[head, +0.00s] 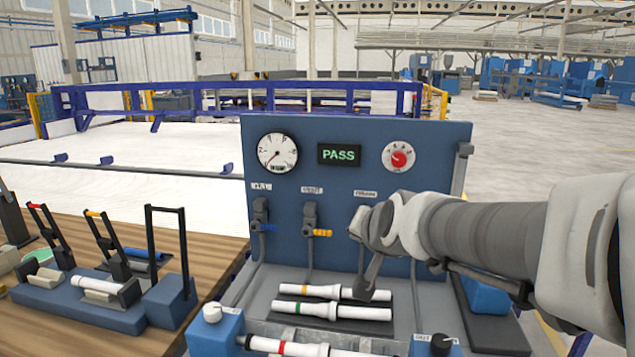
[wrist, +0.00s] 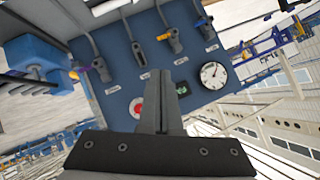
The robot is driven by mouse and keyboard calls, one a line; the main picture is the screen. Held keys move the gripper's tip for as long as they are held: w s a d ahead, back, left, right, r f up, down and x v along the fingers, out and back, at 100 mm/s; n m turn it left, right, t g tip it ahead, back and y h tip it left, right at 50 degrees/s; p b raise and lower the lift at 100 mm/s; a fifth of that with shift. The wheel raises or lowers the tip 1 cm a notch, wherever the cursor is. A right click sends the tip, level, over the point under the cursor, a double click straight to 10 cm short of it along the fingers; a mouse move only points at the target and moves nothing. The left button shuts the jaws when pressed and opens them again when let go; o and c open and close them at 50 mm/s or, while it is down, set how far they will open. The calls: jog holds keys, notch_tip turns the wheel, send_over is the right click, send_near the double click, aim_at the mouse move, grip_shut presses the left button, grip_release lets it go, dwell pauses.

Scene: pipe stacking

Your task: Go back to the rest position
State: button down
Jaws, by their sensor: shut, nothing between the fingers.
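My gripper (head: 372,275) hangs in front of the right part of the blue test panel (head: 345,230) in the head view. Its fingers point down toward the pipes on the grey bench, and it holds nothing. In the wrist view my gripper (wrist: 172,80) shows its two fingers together in front of the tilted panel. Below it, white pipes lie in a row: one with a yellow band (head: 325,291), one with a green band (head: 332,310) and one with a red band (head: 300,349). Whether the fingertips touch the yellow-banded pipe cannot be told.
The panel carries a gauge (head: 277,152), a PASS display (head: 339,155), a red knob (head: 398,157) and several valves. A wooden table (head: 35,325) with upright clamps (head: 105,245) stands at left. Blue blocks (head: 214,328) flank the bench front. Open floor lies at far right.

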jog(key=s+d+f+n+g+p, duration=0.1)
jog(key=s+d+f+n+g, duration=0.1)
jog(key=s, duration=1)
jog(key=s+d+f+n+g+h+p, duration=0.1)
jog(key=s+d+f+n+g, duration=0.1)
jog(key=s, duration=0.9)
jog(key=d+n+g, duration=0.1)
jog(key=d, duration=0.1)
jog(key=shift+s+d+g+h, duration=0.3)
jog(key=shift+s, duration=0.05)
jog(key=shift+f, duration=0.1)
